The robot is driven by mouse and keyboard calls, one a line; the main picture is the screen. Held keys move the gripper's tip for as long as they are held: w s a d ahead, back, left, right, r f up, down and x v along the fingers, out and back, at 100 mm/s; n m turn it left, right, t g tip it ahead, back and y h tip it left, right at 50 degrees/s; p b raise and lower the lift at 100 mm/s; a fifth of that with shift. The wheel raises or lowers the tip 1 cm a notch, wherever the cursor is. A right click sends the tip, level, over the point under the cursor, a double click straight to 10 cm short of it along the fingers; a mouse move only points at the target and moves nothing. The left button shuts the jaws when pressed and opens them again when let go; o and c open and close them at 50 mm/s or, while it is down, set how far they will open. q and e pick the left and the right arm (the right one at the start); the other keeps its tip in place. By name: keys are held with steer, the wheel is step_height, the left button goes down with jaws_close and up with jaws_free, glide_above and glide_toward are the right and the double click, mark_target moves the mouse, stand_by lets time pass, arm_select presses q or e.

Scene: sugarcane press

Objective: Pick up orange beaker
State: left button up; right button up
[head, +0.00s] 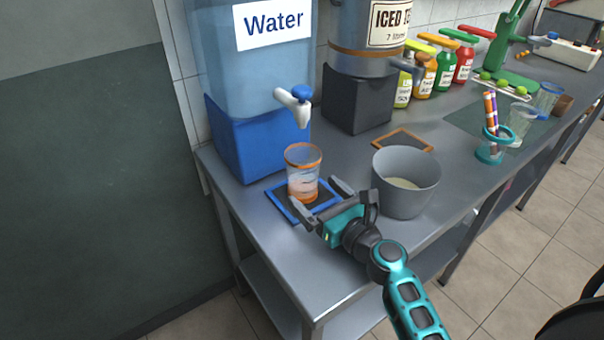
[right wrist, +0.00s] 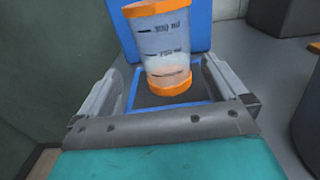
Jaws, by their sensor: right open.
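The orange beaker (head: 303,174) is clear with an orange rim and base. It stands upright on a dark mat with a blue border (head: 284,205), below and in front of the water dispenser's tap (head: 297,106). In the right wrist view the beaker (right wrist: 162,50) shows dark volume marks and some pale content near the bottom. My right gripper (head: 322,199) is open, its fingers just in front of and to either side of the beaker's lower part. In the right wrist view the beaker stands between the open fingers (right wrist: 163,95), with gaps on both sides. My left gripper is not in view.
A grey bowl (head: 405,184) stands close to the right of my right gripper. The blue-based water dispenser (head: 256,140) is behind the beaker. The iced tea dispenser (head: 358,95) and several sauce bottles (head: 424,72) stand farther back. The table's front left is clear.

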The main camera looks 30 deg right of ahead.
mark_target(303, 175)
steer(key=shift+w+a+r, duration=0.1)
steer(key=shift+w, duration=3.25)
steer(key=shift+c, duration=0.4)
steer(key=c, duration=1.1)
steer(key=shift+r, duration=0.25)
steer(key=shift+c, duration=0.2)
